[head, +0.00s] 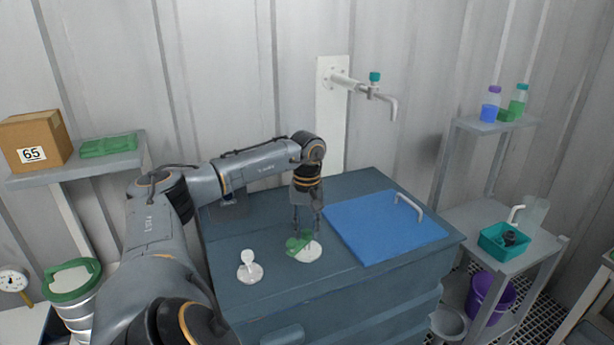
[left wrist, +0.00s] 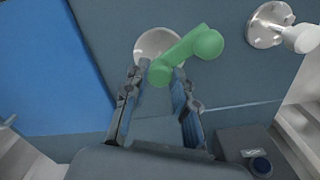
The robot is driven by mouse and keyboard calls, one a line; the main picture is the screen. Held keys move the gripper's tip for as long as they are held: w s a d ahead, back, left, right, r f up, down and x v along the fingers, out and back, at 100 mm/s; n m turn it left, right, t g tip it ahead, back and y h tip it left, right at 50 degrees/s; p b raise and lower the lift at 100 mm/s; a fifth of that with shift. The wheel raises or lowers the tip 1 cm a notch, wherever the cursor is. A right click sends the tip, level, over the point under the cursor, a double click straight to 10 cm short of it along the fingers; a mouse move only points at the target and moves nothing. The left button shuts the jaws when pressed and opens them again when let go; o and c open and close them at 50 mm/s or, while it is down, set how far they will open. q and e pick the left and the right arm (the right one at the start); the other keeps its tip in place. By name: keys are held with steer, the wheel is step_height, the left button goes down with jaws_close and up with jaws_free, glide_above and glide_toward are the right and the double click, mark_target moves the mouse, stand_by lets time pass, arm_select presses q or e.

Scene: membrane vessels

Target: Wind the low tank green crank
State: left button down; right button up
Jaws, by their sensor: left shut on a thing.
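The green crank (head: 299,243) sits on a round white base (head: 307,254) on top of the low dark blue tank (head: 225,240). My left gripper (head: 306,229) reaches down onto the crank from above and is shut on it. In the left wrist view the crank (left wrist: 188,52) is a green bar with rounded ends. Its near end lies between the fingertips of my left gripper (left wrist: 157,75), and its other end sticks out to the upper right. Part of the white base (left wrist: 155,43) shows behind it. My right gripper is not in view.
A white knob (head: 249,266) stands left of the crank. A blue lid panel (head: 375,235) with a white handle (head: 408,205) lies to the right. A wall tap (head: 374,90) is above the tank. Shelves stand on both sides, the right one holding a teal bin (head: 490,246).

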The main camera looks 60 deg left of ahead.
mark_target(307, 231)
arm_select(q)
steer(key=shift+m, duration=0.6)
steer(key=c, duration=1.1)
jaws_free()
step_height(307, 231, up, 12)
